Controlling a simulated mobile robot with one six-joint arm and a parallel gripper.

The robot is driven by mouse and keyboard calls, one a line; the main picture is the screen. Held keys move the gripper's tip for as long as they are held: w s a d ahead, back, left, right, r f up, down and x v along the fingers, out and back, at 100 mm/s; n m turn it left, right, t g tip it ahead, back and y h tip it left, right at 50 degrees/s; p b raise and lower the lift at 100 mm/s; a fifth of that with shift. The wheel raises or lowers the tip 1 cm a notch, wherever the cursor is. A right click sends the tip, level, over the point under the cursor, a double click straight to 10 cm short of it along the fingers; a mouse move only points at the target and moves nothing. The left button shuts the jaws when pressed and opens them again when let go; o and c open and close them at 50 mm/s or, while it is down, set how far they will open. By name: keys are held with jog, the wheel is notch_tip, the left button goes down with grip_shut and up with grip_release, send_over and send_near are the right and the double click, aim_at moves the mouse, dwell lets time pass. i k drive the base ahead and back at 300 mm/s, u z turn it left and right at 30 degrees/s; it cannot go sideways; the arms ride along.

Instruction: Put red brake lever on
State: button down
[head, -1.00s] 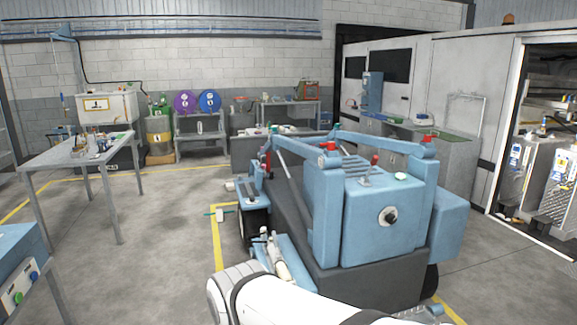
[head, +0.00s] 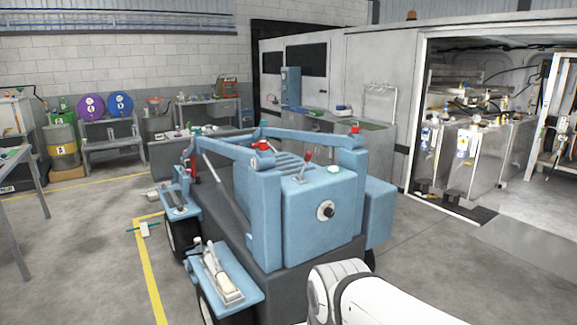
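A blue wheeled machine (head: 283,217) stands in the middle of the head view. On its top deck a lever with a red handle (head: 307,157) rises from a grey base and leans to the right. I cannot tell from here whether it is set on or off. Another small red upright part (head: 193,168) shows at the machine's far left side. Red caps (head: 262,146) sit on the blue frame bars. My white arm crosses the bottom right in front of the machine. My gripper is out of the picture.
A blue side step (head: 223,281) sticks out at the machine's near left. A yellow floor line (head: 151,270) runs beside it, with open floor to the left. Workbenches and purple and blue reels (head: 120,104) stand at the back. An open bay with grey tanks (head: 480,155) is at the right.

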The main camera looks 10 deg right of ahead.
aim_at(308, 157)
jog(key=u, duration=0.05)
jog(key=i, duration=1)
jog(key=z, duration=0.1)
